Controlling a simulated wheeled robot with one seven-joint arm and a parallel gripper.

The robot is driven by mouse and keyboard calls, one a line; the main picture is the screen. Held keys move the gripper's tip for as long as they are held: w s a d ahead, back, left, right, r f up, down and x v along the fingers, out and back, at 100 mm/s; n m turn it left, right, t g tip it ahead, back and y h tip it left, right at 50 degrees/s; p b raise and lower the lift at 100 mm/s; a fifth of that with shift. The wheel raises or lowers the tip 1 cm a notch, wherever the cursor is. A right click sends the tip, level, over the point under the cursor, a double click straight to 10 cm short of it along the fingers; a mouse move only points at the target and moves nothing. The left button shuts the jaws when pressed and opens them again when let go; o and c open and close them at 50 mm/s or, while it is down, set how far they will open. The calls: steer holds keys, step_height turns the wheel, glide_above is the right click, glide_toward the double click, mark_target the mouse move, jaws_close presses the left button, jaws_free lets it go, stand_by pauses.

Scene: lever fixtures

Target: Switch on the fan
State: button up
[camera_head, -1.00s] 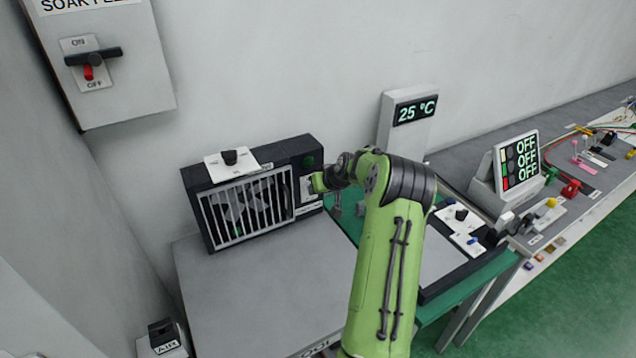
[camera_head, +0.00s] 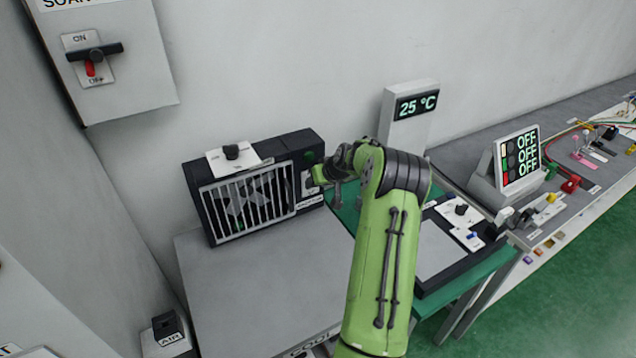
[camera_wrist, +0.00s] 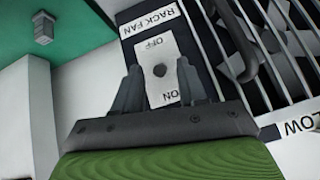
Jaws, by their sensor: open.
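The fan is a black box with a white grille (camera_head: 250,207), standing on the grey table against the wall. Its white switch plate (camera_wrist: 153,52), marked OFF and ON beside a RACK FAN label, fills the middle of the wrist view. Contact with the knob is not clear. In the head view my gripper (camera_head: 318,176) covers part of the plate.
A dark knob (camera_head: 231,152) on a white plate sits on top of the fan. A wall box (camera_head: 115,75) with an ON/OFF lever hangs upper left. A 25 °C display (camera_head: 408,108) stands behind my arm. The grey table front (camera_head: 250,285) is clear.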

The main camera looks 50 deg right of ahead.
steer(key=shift+r, duration=0.1)
steer(key=v, duration=1.5)
steer(key=shift+s, duration=0.35)
steer(key=shift+w+a+r, duration=0.1)
steer(key=shift+r, duration=0.05)
steer(key=a+r+n+g, duration=0.1)
steer(key=a+r+n, duration=0.15)
steer(key=a, duration=0.95)
steer(key=a+r+n+g, duration=0.1)
steer(key=a+r, duration=0.3)
steer(key=a, duration=0.8)
steer(key=s+a+f+n, duration=0.1)
steer(key=s+a, duration=0.5)
steer(key=s, duration=0.3)
steer(key=s+a+y, duration=0.1)
steer(key=s+a, duration=0.6)
steer(key=s, duration=0.2)
steer(key=shift+s+a+f+n, duration=0.25)
steer(key=shift+s+f+n, duration=0.05)
steer(key=shift+f+n, duration=0.1)
